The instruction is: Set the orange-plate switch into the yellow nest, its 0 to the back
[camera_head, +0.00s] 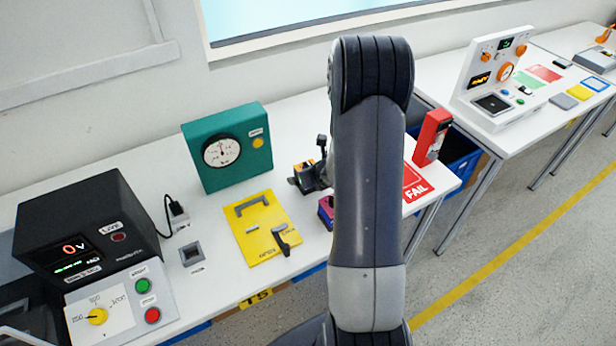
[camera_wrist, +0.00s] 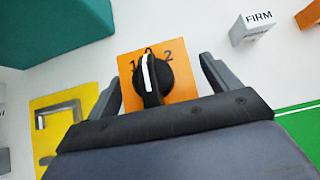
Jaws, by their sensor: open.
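The orange-plate switch (camera_wrist: 187,86) is in the wrist view, a square orange plate with a round black knob and a white pointer line. The marks 1, 0 and 2 show along the plate's upper edge. The pointer is close to the 0. My gripper (camera_wrist: 160,73) is open, with one finger on each side of the plate and gaps visible between. In the head view my gripper (camera_head: 309,174) is right of the yellow nest (camera_head: 246,215), partly hidden by my arm. The nest is a yellow plate with a grey bracket and a dark lever clamp, and it also shows in the wrist view (camera_wrist: 44,108).
A green gauge box (camera_head: 245,178) stands behind the nest. A black meter box (camera_head: 75,215) is at the left. A small grey socket (camera_head: 191,254) lies left of the nest. A purple block (camera_head: 326,210) and a red FAIL mat (camera_head: 414,184) are near my arm.

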